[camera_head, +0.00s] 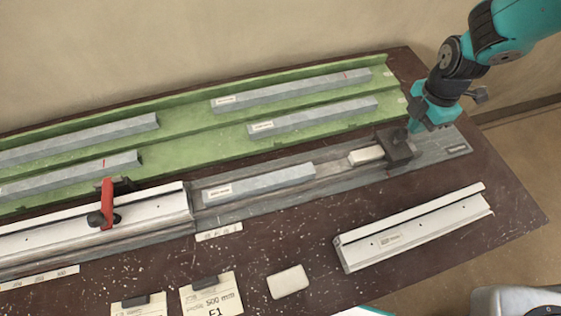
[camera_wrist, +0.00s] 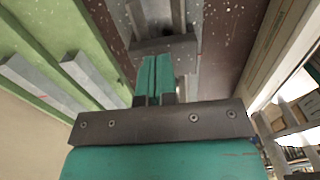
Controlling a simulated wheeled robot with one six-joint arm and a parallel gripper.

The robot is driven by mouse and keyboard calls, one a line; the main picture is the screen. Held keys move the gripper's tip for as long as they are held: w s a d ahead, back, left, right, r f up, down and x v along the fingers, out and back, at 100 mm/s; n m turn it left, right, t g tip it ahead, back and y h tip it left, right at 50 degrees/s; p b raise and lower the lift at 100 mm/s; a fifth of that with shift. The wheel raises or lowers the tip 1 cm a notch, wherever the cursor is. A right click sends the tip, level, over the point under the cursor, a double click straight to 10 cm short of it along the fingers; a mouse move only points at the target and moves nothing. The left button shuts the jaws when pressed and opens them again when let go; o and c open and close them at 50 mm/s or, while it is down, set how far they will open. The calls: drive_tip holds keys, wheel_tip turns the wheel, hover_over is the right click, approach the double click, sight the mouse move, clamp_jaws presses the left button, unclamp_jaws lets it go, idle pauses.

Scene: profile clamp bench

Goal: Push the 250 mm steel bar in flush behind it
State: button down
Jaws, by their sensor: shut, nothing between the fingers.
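A grey steel bar (camera_head: 258,185) with a small label lies in the channel of the long grey fixture (camera_head: 325,187), right of the white profile (camera_head: 150,208). A narrow gap seems to separate its left end from the profile. Further right in the channel are a cream block (camera_head: 366,155) and a dark block (camera_head: 396,148). My gripper (camera_head: 413,124) is shut and empty, at the dark block's right side. In the wrist view its closed fingers (camera_wrist: 154,78) point at the dark block (camera_wrist: 165,44). I cannot tell whether they touch it. The bar label is unreadable.
A red-handled clamp (camera_head: 107,205) sits on the white profile. A green rack (camera_head: 190,147) with several grey bars lies behind the fixture. A loose white profile (camera_head: 412,228), a cream pad (camera_head: 288,281) and cards (camera_head: 211,297) lie in front. The table's right edge is near my gripper.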

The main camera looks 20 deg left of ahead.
hover_over(261, 181)
drive_tip(key=shift+s+a, duration=0.1)
drive_tip(key=shift+a, duration=0.1)
idle(3.3)
drive_tip(key=shift+s+a, duration=0.3)
drive_tip(key=shift+a, duration=0.15)
idle(0.6)
drive_tip(key=shift+w+d, duration=0.45)
drive_tip(key=shift+d, duration=0.2)
wheel_tip(261, 181, up, 7)
drive_tip(key=p, duration=0.5)
